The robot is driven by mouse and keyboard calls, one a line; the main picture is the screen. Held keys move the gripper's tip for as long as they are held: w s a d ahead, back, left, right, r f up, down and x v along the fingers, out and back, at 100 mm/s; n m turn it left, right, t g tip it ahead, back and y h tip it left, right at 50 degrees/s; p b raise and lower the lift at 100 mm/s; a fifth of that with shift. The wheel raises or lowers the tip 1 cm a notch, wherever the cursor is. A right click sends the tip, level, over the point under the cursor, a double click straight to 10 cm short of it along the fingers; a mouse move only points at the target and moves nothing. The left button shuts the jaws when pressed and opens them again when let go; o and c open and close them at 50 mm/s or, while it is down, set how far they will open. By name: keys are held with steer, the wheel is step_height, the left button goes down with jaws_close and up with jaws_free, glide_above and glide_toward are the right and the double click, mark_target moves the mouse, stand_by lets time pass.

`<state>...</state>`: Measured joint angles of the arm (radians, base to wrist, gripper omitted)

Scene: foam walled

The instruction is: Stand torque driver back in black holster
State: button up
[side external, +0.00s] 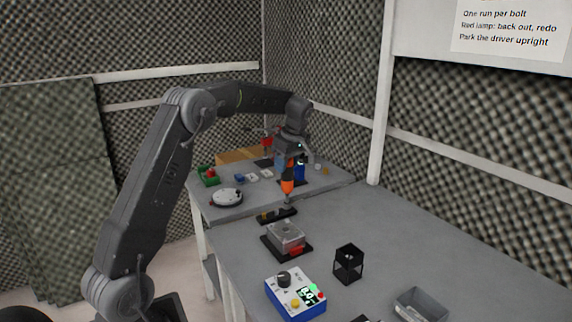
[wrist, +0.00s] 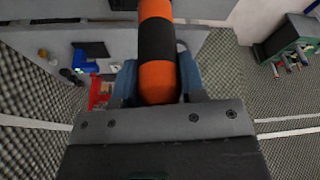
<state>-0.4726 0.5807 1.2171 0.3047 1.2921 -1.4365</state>
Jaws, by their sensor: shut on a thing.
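The torque driver (side external: 288,185), with orange and black bands, hangs upright in my gripper (side external: 291,165). In the wrist view the driver's banded handle (wrist: 157,45) sits between the two blue fingers of my gripper (wrist: 158,82), which are shut on it. Its lower end is near a small black strip; I cannot tell whether they touch. The black holster (side external: 348,264) is an open-topped square box standing on the bench, to the right of and nearer the camera than the driver. The holster looks empty. I cannot make it out in the wrist view.
A metal block on a black base (side external: 287,241) and a blue control box (side external: 296,293) with a lit green display stand left of the holster. A grey tray (side external: 421,304) is at front right. The black strip (side external: 277,215) lies behind the block. Bench right of the holster is clear.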

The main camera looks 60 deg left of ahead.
steer(key=w+d+r+m, duration=0.2)
steer(key=d+m, duration=0.1)
steer(key=d, duration=0.9)
steer(key=w+d+r+m+t, duration=0.1)
steer(key=w+d+r+m, duration=0.2)
steer(key=d, duration=0.8)
steer(key=shift+d+t, duration=0.3)
steer(key=shift+d, duration=0.1)
steer(key=shift+f, duration=2.8)
step_height(320, 180, down, 9)
steer(key=shift+f, duration=0.2)
stand_by(1.5)
steer(key=o, duration=1.1)
steer(key=shift+c, duration=0.2)
